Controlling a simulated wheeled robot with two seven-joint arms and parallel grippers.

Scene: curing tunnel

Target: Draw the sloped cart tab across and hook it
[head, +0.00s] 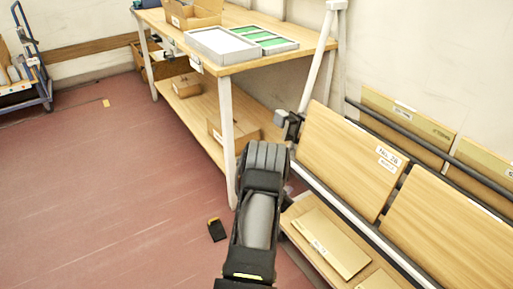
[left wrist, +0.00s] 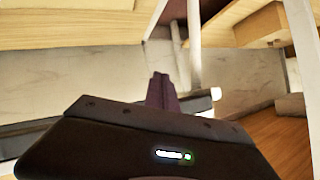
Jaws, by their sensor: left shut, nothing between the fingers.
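The sloped cart (head: 345,160) stands at the right in the head view, with tilted wooden boards; one is labelled "No. 26". A dark fitting (head: 290,125) sits at the cart's upper left end, by a white post. I cannot make out for sure which part is the tab, or a hook. My left arm rises from the bottom in front of the cart's left end and hides part of it. My left gripper (head: 288,190) shows only as a small dark piece beside the arm. In the left wrist view its fingers (left wrist: 162,83) are together and empty, pointing toward pale bars.
A wooden workbench (head: 268,59) with trays and boxes stands behind. A lower cart shelf holds a flat cardboard piece (head: 325,243). A small black and yellow object (head: 216,229) lies on the floor. A blue trolley (head: 38,65) is far left. The red floor at left is mostly clear.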

